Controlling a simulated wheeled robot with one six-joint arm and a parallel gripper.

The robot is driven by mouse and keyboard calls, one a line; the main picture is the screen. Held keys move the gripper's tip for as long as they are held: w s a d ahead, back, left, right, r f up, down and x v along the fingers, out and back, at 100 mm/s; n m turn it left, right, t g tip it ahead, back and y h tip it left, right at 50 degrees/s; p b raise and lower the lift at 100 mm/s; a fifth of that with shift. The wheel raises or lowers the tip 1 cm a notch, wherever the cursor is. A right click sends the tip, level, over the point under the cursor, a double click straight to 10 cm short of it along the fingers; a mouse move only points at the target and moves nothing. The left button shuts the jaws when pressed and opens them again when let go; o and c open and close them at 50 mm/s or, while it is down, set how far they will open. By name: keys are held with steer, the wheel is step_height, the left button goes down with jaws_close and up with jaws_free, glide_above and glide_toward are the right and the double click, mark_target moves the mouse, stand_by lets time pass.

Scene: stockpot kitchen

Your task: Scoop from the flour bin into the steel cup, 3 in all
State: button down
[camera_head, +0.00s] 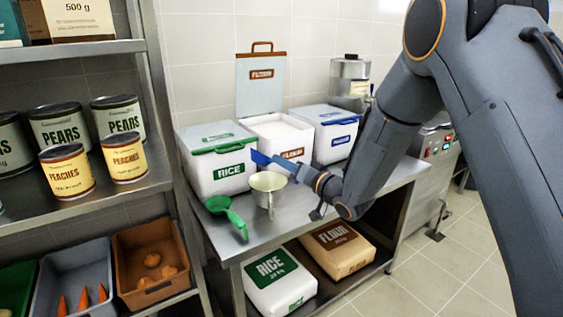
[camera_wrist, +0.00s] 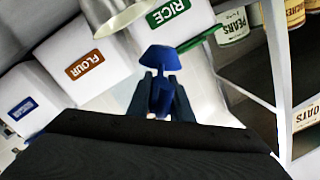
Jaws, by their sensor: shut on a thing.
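The flour bin (camera_head: 280,148) stands in the middle of the back row with its lid (camera_head: 260,85) raised and white flour (camera_head: 277,128) inside. It also shows in the wrist view (camera_wrist: 98,75). The steel cup (camera_head: 267,184) stands on the steel table in front of it; its pale inside shows, but its contents are unclear. A cup rim shows at the top of the wrist view (camera_wrist: 122,18). My gripper (camera_wrist: 160,92) is shut on a blue scoop (camera_wrist: 158,58). In the head view the scoop (camera_head: 260,158) appears just above and behind the cup. I cannot tell whether it holds flour.
A closed rice bin (camera_head: 222,172) stands left, and a closed blue-labelled bin (camera_head: 338,138) stands right. A green scoop (camera_head: 228,213) lies left of the cup. A steel appliance (camera_head: 350,80) stands behind. A shelf of cans (camera_head: 67,170) is at the left.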

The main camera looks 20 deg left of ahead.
steer(key=shift+w+d+r+m+p, duration=0.1)
steer(key=shift+w+d+m+p, duration=0.1)
steer(key=shift+m, duration=0.4)
steer(key=shift+w+d+r+m+p, duration=0.1)
steer(key=shift+w+m+p, duration=0.05)
steer(key=shift+m, duration=0.45)
steer(key=shift+w+d+f+m+p, duration=0.4)
steer(key=shift+w+m, duration=0.2)
steer(key=shift+m, duration=1.25)
steer(key=shift+w+d+f+m+p, duration=0.35)
steer(key=shift+w+m+p, duration=0.2)
steer(key=shift+m, duration=1.35)
steer(key=shift+w+d+f+m+p, duration=0.4)
steer(key=shift+w+m, duration=0.25)
steer(key=shift+m, duration=1.2)
steer(key=shift+a, duration=0.1)
